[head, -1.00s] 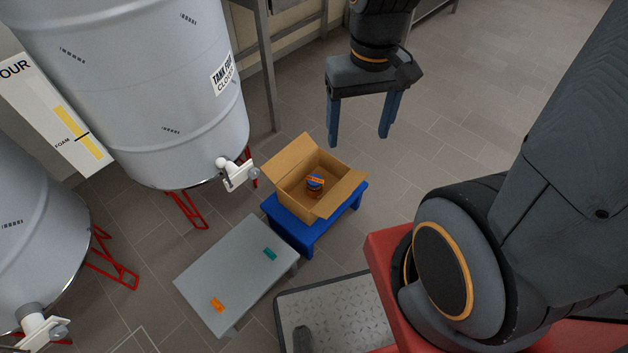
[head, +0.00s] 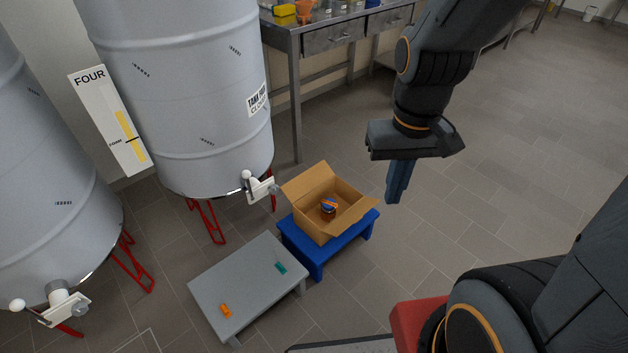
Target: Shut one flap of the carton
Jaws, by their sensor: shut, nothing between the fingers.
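The open cardboard carton (head: 318,228) stands on a blue stool (head: 352,236). One flap (head: 307,182) stands up and outward at its back left, and another flap (head: 360,211) slants outward at its right. A small jar (head: 328,206) with an orange and blue top sits inside the carton. My gripper (head: 393,201) hangs to the right of the carton, pointing down, apart from it. Its blue fingers are together with nothing between them.
A grey low table (head: 240,278) with an orange item (head: 226,310) and a teal item (head: 281,267) stands at the front left. A large tank (head: 190,110) with a white valve (head: 262,187) stands close behind the carton's left. A steel bench (head: 335,35) is at the back. Floor to the right is clear.

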